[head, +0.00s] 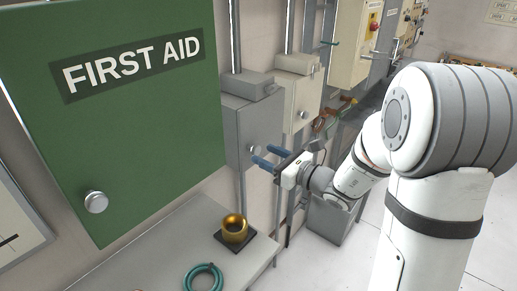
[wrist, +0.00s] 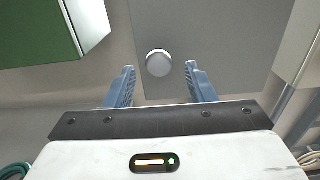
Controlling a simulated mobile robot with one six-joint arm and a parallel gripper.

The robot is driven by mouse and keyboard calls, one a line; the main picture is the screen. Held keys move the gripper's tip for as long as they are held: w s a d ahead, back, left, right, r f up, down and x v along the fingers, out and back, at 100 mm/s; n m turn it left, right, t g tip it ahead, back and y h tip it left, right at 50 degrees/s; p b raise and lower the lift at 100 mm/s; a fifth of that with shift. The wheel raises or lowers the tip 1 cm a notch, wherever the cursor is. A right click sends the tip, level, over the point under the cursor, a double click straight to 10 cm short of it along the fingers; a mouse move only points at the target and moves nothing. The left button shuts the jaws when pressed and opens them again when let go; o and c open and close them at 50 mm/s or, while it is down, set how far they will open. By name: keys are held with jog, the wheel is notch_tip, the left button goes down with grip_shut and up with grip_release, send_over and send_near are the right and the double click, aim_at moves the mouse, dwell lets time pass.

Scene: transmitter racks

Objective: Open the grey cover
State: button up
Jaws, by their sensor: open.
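The grey cover (head: 243,122) is the front of a grey box on the wall, to the right of the green cabinet. It looks shut. In the wrist view the grey cover (wrist: 215,40) fills the upper middle, with a round pale knob (wrist: 159,63) on it. My gripper (head: 261,155) is in front of the cover's lower part, its blue fingers pointing at it. In the wrist view my gripper (wrist: 159,72) is open and empty, with the knob showing between its two fingertips. I cannot tell whether the knob is between the fingers in depth or still beyond them.
The green FIRST AID cabinet (head: 125,110) stands close on the left. A cream box (head: 298,92) hangs to the right of the grey one.

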jog(key=shift+x, duration=1.35)
jog(key=shift+c, duration=0.5)
grip_shut()
